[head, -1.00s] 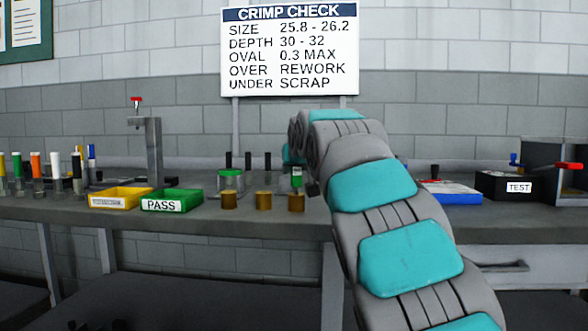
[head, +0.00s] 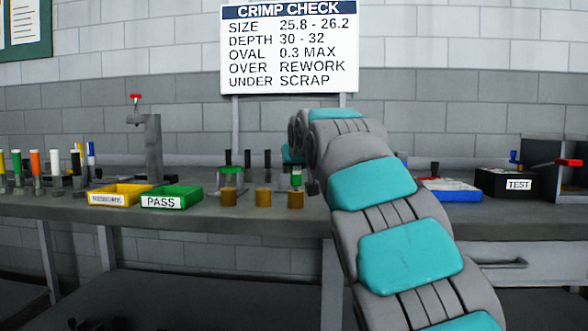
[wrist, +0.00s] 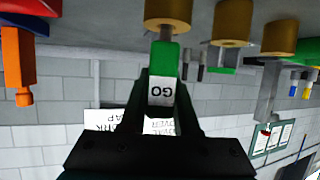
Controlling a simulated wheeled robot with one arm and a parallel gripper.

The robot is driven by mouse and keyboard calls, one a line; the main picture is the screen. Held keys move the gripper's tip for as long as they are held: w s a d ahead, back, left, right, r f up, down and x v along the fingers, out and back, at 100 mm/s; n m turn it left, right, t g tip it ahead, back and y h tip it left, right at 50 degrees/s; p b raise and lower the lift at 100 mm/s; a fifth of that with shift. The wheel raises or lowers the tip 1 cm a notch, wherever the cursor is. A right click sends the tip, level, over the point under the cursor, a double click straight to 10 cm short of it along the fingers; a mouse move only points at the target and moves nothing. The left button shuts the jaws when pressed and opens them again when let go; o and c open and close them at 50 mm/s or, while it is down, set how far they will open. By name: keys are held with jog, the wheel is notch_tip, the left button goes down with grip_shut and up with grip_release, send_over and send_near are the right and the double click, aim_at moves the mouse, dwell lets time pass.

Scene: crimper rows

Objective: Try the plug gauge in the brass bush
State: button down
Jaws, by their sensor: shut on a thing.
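My gripper (wrist: 163,88) is shut on the plug gauge (wrist: 161,92), which has a white band marked GO and a green collar. Its grey metal pin points at a brass bush (wrist: 168,12) in the upside-down wrist view. The pin meets the bush's top face in the picture; I cannot tell how far in it is. In the head view the gauge (head: 297,179) stands upright over the rightmost bush (head: 295,201). Two more brass bushes (head: 229,197) (head: 263,199) stand left of it in a row. My arm hides most of the gripper in the head view.
A green PASS tray (head: 183,191) and a yellow tray (head: 131,188) lie left of the bushes. Several dark-topped pegs stand behind. A press-like stand (head: 154,150) rises at the back. A blue tray (head: 452,195) and black TEST box (head: 497,184) are at right.

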jog(key=shift+r, duration=0.2)
notch_tip(320, 180, up, 7)
jog(key=p, duration=0.6)
dwell(1.1)
jog(key=shift+f, duration=0.15)
